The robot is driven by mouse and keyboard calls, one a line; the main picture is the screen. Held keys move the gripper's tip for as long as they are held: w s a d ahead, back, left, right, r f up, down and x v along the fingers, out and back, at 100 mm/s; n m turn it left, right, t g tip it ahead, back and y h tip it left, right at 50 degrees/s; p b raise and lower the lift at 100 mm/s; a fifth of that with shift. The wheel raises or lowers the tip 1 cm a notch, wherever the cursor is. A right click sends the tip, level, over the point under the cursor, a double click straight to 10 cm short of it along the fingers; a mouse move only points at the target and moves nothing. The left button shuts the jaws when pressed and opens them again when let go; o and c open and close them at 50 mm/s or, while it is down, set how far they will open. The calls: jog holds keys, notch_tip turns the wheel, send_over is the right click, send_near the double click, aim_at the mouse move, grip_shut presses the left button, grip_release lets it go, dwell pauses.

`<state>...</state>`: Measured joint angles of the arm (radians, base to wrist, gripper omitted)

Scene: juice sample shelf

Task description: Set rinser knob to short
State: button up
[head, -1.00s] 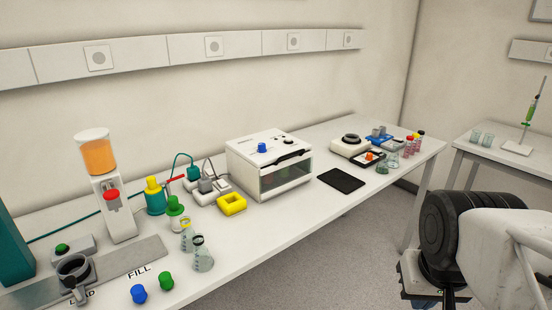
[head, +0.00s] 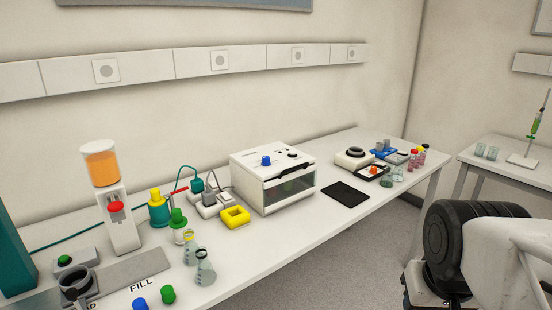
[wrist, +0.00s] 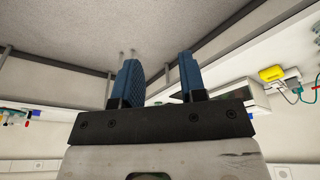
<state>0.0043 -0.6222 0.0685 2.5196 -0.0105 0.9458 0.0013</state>
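A white box-shaped machine (head: 273,182) with a clear front window stands on the long bench in the head view; it looks like the rinser, though I can read no label. On its top are a blue knob (head: 266,161) and a small dark knob (head: 292,155). The knob markings are too small to read, so its setting cannot be told. My gripper (wrist: 158,62) shows only in the wrist view, its two blue fingers apart with nothing between them. It is away from the machine and touches nothing visible.
A yellow block (head: 235,217), flasks (head: 205,268) and bottles stand left of the machine. A black pad (head: 344,194) lies to its right, with a round-topped device (head: 353,158) beyond. My arm is at lower right, off the bench front. A second table (head: 510,165) stands at right.

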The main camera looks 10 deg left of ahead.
jog(key=o, duration=0.3)
jog(key=w+a+r+n, duration=0.2)
jog(key=w+r+n, duration=0.1)
jog(key=w, duration=0.5)
jog(key=w+a+r+n, duration=0.2)
jog(key=w+r, duration=0.3)
jog(key=w, duration=0.4)
jog(key=shift+w+a+r+n+g, duration=0.2)
jog(key=shift+a+n+g, duration=0.1)
jog(key=shift+a+n, duration=0.1)
jog(key=w+a+r+n, duration=0.1)
jog(key=w+a+n, duration=0.25)
jog(key=w, duration=0.45)
jog(key=w+a+r+n, duration=0.2)
jog(key=w+a, duration=0.2)
jog(key=w, duration=0.4)
jog(key=n+g, duration=0.2)
jog(key=n, duration=0.9)
send_over(266, 157)
jog(key=f, duration=0.7)
jog(key=shift+s+d+f, duration=0.3)
jog(key=shift+f, duration=0.1)
jog(key=shift+w+a+f, duration=0.1)
jog(key=shift+w+a, duration=0.15)
jog(key=shift+a, duration=0.05)
jog(key=shift+f, duration=0.1)
jog(key=shift+f, duration=3.85)
